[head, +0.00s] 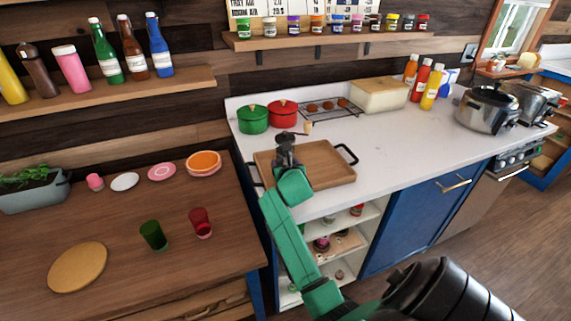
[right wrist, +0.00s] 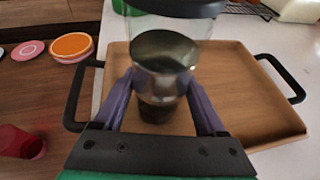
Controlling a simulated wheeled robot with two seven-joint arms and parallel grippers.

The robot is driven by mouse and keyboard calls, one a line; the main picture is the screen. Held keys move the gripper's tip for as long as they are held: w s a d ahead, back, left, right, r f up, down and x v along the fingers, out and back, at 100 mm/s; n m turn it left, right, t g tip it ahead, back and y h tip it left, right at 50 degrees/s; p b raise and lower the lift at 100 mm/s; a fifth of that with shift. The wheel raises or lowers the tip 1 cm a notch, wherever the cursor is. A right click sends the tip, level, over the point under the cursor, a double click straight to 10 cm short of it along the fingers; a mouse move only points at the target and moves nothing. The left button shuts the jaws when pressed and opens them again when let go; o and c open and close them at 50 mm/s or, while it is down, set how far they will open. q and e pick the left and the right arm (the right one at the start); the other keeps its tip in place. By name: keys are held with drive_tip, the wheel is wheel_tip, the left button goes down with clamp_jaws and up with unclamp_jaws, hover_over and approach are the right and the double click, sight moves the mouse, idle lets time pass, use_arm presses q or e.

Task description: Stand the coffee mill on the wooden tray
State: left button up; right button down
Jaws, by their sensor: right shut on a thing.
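The coffee mill (head: 284,147) has a dark top with a crank and a light wooden knob. In the right wrist view its clear body and dark lower part (right wrist: 164,80) stand between the fingers. My right gripper (head: 289,166) is shut on the mill, one finger on each side, and also shows in the right wrist view (right wrist: 164,98). The mill is roughly upright over the left part of the wooden tray (head: 327,166); I cannot tell whether its base touches it. The tray has black handles and shows bare wood in the right wrist view (right wrist: 245,92). My left gripper is not in view.
A green pot (head: 253,120) and a red pot (head: 283,114) stand behind the tray, beside a cooling rack (head: 335,114). The white counter (head: 400,140) is clear right of the tray. A red cup (head: 201,224) and a green cup (head: 153,236) stand on the lower wooden table.

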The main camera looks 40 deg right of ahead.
drive_tip(key=shift+d, duration=0.15)
unclamp_jaws()
drive_tip(key=shift+f, duration=0.1)
drive_tip(key=shift+r, duration=0.2)
drive_tip(key=v, duration=1.2)
drive_tip(key=shift+b, duration=0.3)
drive_tip(key=shift+f, duration=0.2)
